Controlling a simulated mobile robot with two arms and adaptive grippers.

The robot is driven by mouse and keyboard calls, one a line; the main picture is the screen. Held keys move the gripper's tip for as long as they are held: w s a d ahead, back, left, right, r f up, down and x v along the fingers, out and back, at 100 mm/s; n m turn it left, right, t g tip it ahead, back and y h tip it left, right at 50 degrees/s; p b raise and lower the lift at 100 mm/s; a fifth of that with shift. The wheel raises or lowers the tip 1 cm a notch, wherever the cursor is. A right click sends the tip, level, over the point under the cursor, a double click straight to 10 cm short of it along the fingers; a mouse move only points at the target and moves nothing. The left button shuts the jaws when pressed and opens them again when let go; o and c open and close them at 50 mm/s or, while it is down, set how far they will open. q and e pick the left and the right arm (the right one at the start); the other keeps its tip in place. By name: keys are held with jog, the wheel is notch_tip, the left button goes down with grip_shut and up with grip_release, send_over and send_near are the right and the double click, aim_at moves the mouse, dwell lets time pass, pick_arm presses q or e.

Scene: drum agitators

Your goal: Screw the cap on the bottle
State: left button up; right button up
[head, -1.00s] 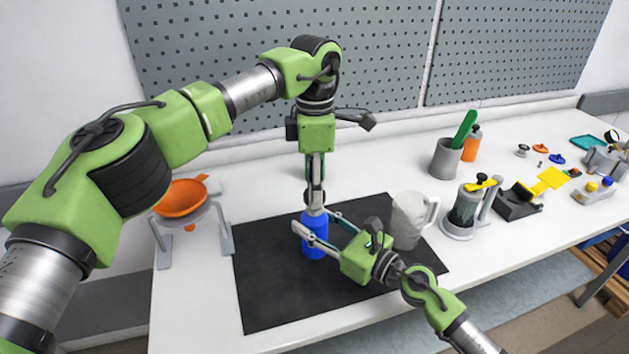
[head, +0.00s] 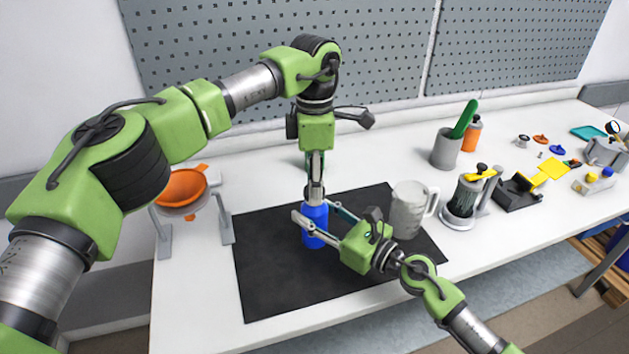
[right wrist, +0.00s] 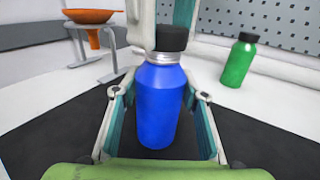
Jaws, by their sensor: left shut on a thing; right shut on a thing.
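The blue bottle (head: 313,236) stands upright on the black mat (head: 275,285); it also shows in the right wrist view (right wrist: 165,108). My right gripper (head: 318,222) is shut on the bottle's body from the side, one finger on each side. The black cap (right wrist: 172,38) sits over the bottle's silver neck, part of which shows below it. My left gripper (head: 315,194) points straight down from above and is shut on the cap. Its fingers partly hide the cap in the right wrist view, and how far the cap is threaded cannot be told.
A white mug (head: 408,210) stands close right of my right gripper. An orange funnel (head: 181,187) rests in a stand at the left. A green bottle (right wrist: 239,60) stands behind. A grey holder (head: 446,149) and small parts stand to the right. The mat's front is clear.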

pick_arm(q)
jog(key=shift+f, duration=0.55)
dwell(0.4)
jog(key=m, duration=1.8)
jog(key=shift+m, duration=0.4)
jog(key=m, duration=0.7)
jog(key=o, duration=0.7)
